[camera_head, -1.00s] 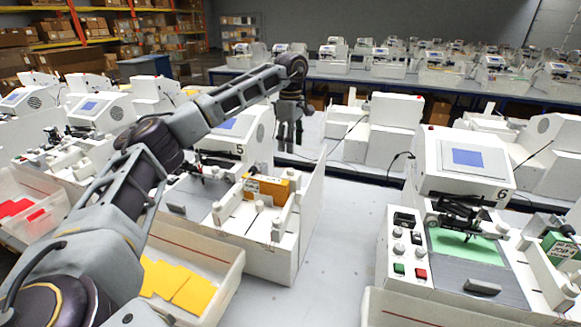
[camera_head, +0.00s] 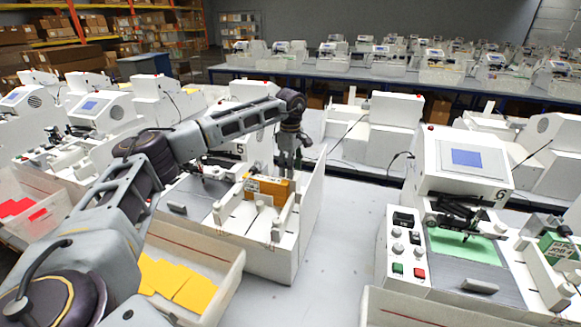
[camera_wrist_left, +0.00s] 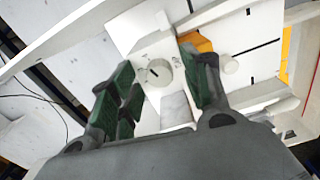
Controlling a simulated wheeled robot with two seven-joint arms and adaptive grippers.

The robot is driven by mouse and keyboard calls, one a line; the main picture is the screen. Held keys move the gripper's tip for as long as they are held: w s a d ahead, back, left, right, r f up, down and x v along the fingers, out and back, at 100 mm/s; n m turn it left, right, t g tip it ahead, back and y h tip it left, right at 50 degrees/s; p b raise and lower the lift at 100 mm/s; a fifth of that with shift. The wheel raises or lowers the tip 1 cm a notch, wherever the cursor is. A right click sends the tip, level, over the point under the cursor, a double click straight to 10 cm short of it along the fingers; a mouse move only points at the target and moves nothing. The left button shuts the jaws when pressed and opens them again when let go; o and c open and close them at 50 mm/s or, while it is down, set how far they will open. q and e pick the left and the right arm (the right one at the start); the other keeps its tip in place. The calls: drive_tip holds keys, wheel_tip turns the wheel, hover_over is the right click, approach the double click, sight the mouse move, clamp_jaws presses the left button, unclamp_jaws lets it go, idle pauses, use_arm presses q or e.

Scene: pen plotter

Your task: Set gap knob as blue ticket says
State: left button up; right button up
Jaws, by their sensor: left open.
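My left gripper (camera_head: 290,165) is open and empty, pointing down at the back right of plotter 5 (camera_head: 285,245), behind the orange block (camera_head: 268,189). In the left wrist view a round white knob (camera_wrist_left: 158,72) with a short dark pointer line sits on a white panel, between and beyond the spread green finger pads of the left gripper (camera_wrist_left: 162,85). Small dark marks show beside the knob, too small to read. I cannot make out a blue ticket in either view. My right gripper is not in view.
Plotter 5's tall right side wall (camera_head: 312,200) stands close to the left gripper. A white tray with yellow sheets (camera_head: 178,283) is in front. Plotter 6 (camera_head: 462,180) stands to the right, with clear bench (camera_head: 345,225) between. The orange block also shows in the wrist view (camera_wrist_left: 196,42).

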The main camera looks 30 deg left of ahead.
use_arm(q)
drive_tip(key=c, duration=1.1)
drive_tip(key=shift+o, duration=0.2)
drive_tip(key=shift+n, duration=0.6)
drive_tip(key=n+p, duration=0.1)
drive_tip(key=n, duration=0.2)
drive_tip(key=n+p, duration=0.1)
drive_tip(key=n, duration=0.3)
drive_tip(key=shift+n, duration=0.3)
drive_tip(key=n, duration=0.4)
drive_tip(key=shift+r+p, duration=0.1)
drive_tip(key=shift+p, duration=0.25)
drive_tip(key=shift+n+p, duration=0.35)
drive_tip(key=shift+n, duration=2.15)
